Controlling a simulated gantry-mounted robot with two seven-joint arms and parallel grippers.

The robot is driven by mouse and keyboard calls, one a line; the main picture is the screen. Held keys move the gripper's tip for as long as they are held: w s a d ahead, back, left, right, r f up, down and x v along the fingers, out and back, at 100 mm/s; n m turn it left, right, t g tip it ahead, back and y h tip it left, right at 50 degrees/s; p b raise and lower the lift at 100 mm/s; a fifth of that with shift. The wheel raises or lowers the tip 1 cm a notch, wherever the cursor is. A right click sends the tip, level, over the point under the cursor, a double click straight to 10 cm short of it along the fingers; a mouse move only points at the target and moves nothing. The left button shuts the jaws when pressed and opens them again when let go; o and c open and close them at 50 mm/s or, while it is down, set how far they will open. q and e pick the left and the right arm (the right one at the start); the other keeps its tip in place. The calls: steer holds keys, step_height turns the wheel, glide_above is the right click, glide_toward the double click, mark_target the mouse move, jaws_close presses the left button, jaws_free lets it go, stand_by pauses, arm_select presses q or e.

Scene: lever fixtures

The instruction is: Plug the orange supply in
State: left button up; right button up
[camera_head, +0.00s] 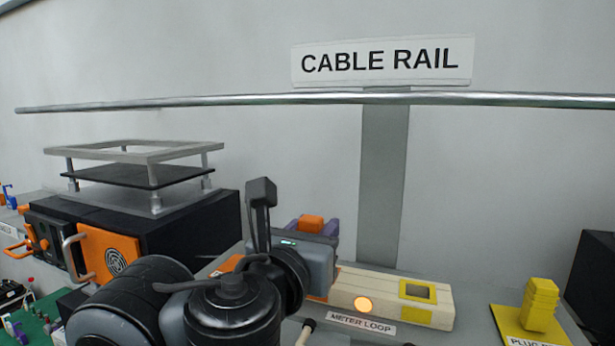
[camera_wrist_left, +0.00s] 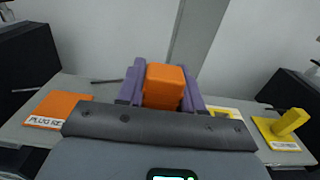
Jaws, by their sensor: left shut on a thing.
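My left gripper (camera_head: 311,226) is shut on an orange plug (camera_head: 311,221), held between its purple fingers above the back of the bench. In the left wrist view the orange plug (camera_wrist_left: 165,86) stands between the two purple fingers (camera_wrist_left: 163,75); its lower end is hidden behind the dark gripper body. The cream meter loop box (camera_head: 385,296) lies to the right of the gripper in the head view. It has a glowing orange light and a yellow-framed socket (camera_head: 418,292). Its left end is hidden by my arm. My right gripper is not in view.
An orange pad labelled "PLUG RE…" (camera_wrist_left: 60,108) lies bare. A yellow plug (camera_head: 540,303) stands on a yellow pad at the right. A dark fixture with an orange door (camera_head: 106,255) is at the left. The cable rail (camera_head: 330,99) runs overhead along the wall.

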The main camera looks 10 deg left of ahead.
arm_select(q)
steer(key=f, duration=0.1)
steer(key=w+f+p, duration=0.1)
steer(key=f, duration=0.1)
steer(key=shift+a, duration=0.1)
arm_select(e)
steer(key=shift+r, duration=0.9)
arm_select(q)
steer(key=shift+w, duration=0.1)
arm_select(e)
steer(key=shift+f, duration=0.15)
arm_select(q)
steer(key=shift+b+x, duration=0.85)
steer(key=shift+b, duration=0.2)
steer(key=shift+b+x, duration=0.9)
steer(key=shift+x, duration=0.15)
steer(key=shift+b+x, duration=0.7)
steer(key=shift+x, duration=0.3)
steer(key=shift+f+b, duration=1.45)
steer(key=shift+f, duration=0.45)
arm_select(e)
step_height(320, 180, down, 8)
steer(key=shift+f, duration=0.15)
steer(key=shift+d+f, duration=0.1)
